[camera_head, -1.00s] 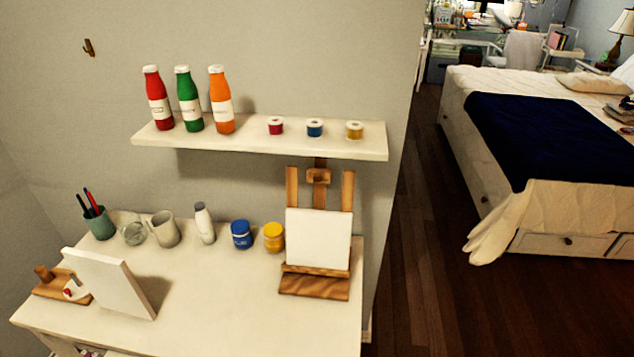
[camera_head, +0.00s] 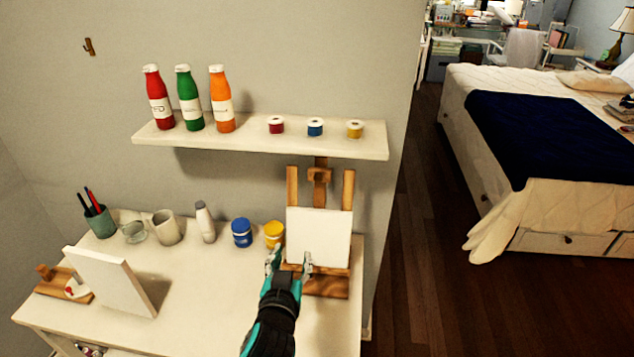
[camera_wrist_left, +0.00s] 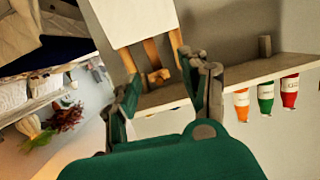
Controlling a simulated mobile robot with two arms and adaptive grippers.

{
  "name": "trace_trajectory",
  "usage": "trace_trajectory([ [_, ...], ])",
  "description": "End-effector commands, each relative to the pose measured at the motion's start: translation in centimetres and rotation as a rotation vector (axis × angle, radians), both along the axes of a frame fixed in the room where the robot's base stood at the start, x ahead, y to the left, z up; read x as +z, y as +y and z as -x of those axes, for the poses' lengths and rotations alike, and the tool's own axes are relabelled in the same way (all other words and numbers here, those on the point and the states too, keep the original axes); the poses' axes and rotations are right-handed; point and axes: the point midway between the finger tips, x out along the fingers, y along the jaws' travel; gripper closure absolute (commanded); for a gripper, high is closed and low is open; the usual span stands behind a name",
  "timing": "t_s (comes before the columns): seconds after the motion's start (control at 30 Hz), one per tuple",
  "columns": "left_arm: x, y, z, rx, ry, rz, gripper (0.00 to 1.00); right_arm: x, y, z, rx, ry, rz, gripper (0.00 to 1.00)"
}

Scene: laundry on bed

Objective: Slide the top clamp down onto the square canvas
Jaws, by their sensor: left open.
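The square white canvas (camera_head: 318,237) stands upright on the wooden easel (camera_head: 326,288) at the table's right end. The wooden top clamp (camera_head: 319,175) is on the easel's middle post, with a gap between it and the canvas's top edge. My left gripper (camera_head: 290,263) is open and empty, in front of the canvas's lower left part and lower than the clamp. In the left wrist view, the canvas (camera_wrist_left: 130,20) appears inverted, with the clamp (camera_wrist_left: 158,76) seen between the open fingers (camera_wrist_left: 160,72). My right gripper is in neither view.
A shelf (camera_head: 260,144) with bottles and small jars is close above the easel. A yellow jar (camera_head: 274,234) and blue jar (camera_head: 242,233) stand left of it. Another canvas (camera_head: 108,280) leans at the left. The table's front middle (camera_head: 205,300) is clear.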

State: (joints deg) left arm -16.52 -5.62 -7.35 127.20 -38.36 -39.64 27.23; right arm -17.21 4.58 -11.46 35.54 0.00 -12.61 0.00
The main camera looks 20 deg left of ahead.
Motion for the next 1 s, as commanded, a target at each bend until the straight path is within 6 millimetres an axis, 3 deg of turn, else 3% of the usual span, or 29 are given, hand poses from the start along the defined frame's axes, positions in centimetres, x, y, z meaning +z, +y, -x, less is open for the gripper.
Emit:
trace_trajectory([
  [0.1, 3.6, -1.2, -2.2, -0.016, -0.162, -0.018, 0.55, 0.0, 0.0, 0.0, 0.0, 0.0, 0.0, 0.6],
  [0.23, 5.3, -1.8, -3.3, -0.034, -0.235, -0.033, 0.55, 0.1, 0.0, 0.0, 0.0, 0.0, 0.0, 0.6],
  [0.47, 5.7, -1.1, -6.2, -0.037, -0.241, -0.038, 0.55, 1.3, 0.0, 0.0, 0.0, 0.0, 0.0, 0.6],
  [1.0, 5.5, 1.8, -17.2, -0.035, -0.238, -0.036, 0.55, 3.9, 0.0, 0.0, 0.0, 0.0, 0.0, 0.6],
])
